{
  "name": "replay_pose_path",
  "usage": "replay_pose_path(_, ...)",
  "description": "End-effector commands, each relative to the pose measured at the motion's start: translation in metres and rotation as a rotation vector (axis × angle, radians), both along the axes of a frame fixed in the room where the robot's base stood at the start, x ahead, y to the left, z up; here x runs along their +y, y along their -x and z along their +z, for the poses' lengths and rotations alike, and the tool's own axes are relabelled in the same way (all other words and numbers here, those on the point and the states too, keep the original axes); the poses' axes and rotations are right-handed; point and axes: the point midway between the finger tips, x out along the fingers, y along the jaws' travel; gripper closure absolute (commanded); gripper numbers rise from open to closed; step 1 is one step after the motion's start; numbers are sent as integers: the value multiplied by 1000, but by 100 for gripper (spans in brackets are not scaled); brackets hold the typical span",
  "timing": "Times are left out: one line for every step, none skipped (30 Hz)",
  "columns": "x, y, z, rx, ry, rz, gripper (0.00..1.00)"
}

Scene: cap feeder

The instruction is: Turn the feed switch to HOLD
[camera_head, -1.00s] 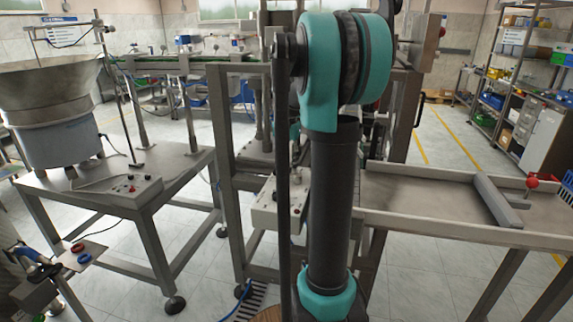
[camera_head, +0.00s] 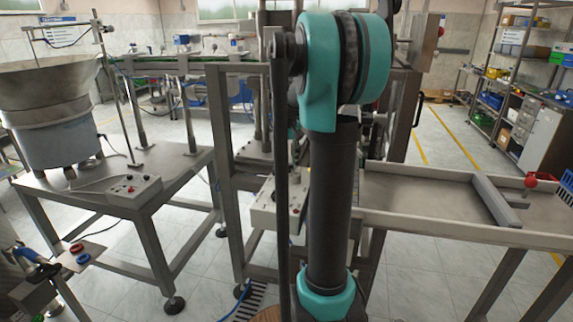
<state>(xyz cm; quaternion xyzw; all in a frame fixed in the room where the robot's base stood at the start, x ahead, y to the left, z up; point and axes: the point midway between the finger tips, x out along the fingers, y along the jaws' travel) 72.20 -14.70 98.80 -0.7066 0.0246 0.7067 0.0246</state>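A white control box (camera_head: 134,190) with small red and dark knobs lies on the left metal table, in front of the bowl feeder (camera_head: 52,115). A second pale control box (camera_head: 265,206) with small knobs is mounted on the middle frame, partly hidden behind my arm. The labels are too small to read, so I cannot tell which knob is the feed switch or where it points. My teal and black arm stands upright in the middle of the view. My gripper does not show.
A metal tray table (camera_head: 430,195) with a raised bar stands at right. A conveyor (camera_head: 190,64) runs behind the left table. A small stand with red and blue caps (camera_head: 82,253) is at lower left. Shelving fills the far right. Tiled floor is open between the tables.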

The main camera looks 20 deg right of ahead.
Motion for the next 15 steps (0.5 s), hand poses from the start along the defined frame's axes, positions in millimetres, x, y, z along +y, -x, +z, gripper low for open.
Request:
replay_pose_path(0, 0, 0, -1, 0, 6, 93)
replay_pose_path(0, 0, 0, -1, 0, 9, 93)
replay_pose_path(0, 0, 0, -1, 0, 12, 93)
replay_pose_path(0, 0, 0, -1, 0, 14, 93)
replay_pose_path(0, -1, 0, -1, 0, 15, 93)
replay_pose_path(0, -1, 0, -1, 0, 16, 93)
replay_pose_path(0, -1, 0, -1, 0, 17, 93)
replay_pose_path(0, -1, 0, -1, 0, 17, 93)
replay_pose_path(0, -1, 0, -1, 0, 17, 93)
replay_pose_path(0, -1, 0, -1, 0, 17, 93)
replay_pose_path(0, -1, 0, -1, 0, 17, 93)
replay_pose_path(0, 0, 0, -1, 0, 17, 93)
replay_pose_path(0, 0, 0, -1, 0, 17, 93)
replay_pose_path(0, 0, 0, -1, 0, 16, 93)
replay_pose_path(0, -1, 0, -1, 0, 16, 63)
